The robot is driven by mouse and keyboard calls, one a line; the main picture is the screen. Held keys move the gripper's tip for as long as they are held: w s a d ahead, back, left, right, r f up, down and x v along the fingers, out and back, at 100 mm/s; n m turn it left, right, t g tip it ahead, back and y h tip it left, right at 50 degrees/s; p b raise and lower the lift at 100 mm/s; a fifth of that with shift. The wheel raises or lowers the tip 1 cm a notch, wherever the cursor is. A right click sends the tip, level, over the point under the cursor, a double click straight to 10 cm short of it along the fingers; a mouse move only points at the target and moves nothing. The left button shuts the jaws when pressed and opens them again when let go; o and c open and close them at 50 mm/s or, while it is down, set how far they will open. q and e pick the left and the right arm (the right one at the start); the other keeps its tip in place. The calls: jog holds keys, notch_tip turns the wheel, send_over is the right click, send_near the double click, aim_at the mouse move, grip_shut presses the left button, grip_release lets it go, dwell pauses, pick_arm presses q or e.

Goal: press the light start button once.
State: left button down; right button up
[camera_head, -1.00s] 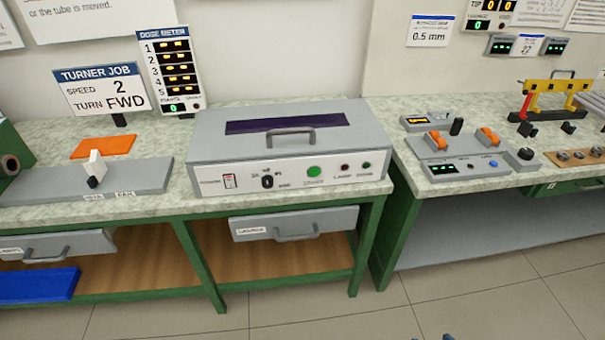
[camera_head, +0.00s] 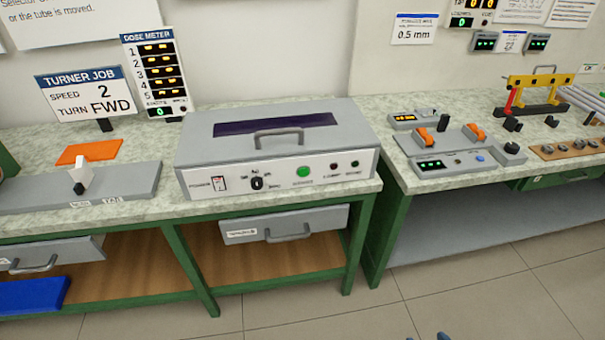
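A grey box with a handled lid (camera_head: 210,152) stands on the left bench. Its white front panel has a round green button (camera_head: 303,172), a black selector knob (camera_head: 257,183), a power switch (camera_head: 218,184) and two small dark lamps (camera_head: 334,166) at the right. The writing under the green button is too small to read surely. Nothing touches the button. Neither gripper can be made out; only small dark tips show at the bottom edge, too little to identify.
A grey plate with a white lever (camera_head: 130,185) and an orange sheet (camera_head: 89,152) lie left of the box. A job sign (camera_head: 92,96) and a dose meter (camera_head: 155,75) stand behind. A control unit (camera_head: 450,165) sits on the right bench. The floor (camera_head: 460,285) in front is clear.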

jog(key=shift+w+r, duration=0.15)
jog(key=shift+w, duration=0.2)
